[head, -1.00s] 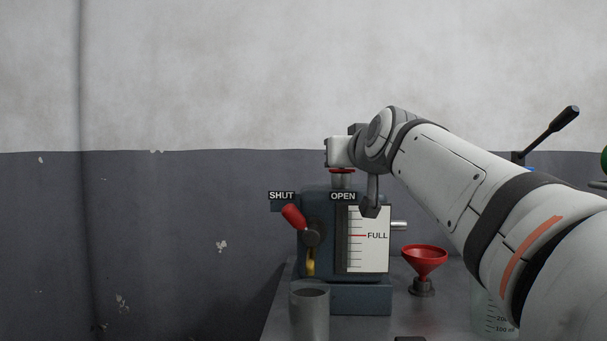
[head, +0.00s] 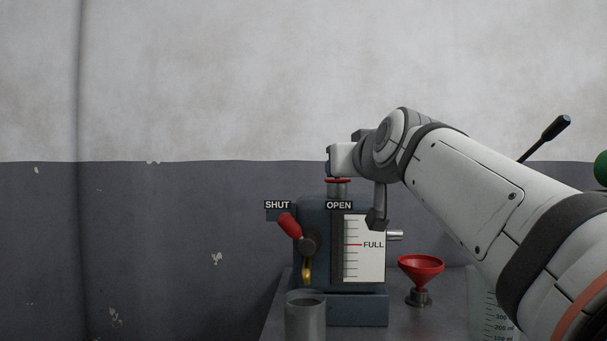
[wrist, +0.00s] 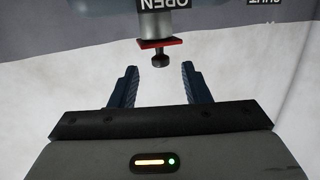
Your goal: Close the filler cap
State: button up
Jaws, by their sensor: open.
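The filler cap (wrist: 160,42) shows in the wrist view as a red plate with a dark knob, on a pale metal neck (wrist: 155,22); this view is upside down. In the head view the red cap (head: 338,181) shows as a thin rim on the neck above the OPEN label. I cannot tell if it is fully seated. My gripper (wrist: 159,67) is open, its two blue fingers apart, with the knob near the line between their tips and touching neither in the picture.
A grey cup (head: 305,318) stands in front. A red funnel (head: 421,266) and a graduated beaker (head: 491,310) stand right. The wall is behind.

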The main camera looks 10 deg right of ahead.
jog(key=s, duration=0.4)
jog(key=shift+d+r+b, duration=0.15)
jog(key=shift+r+b, duration=0.05)
jog(key=shift+b, duration=0.15)
jog(key=shift+w, duration=0.1)
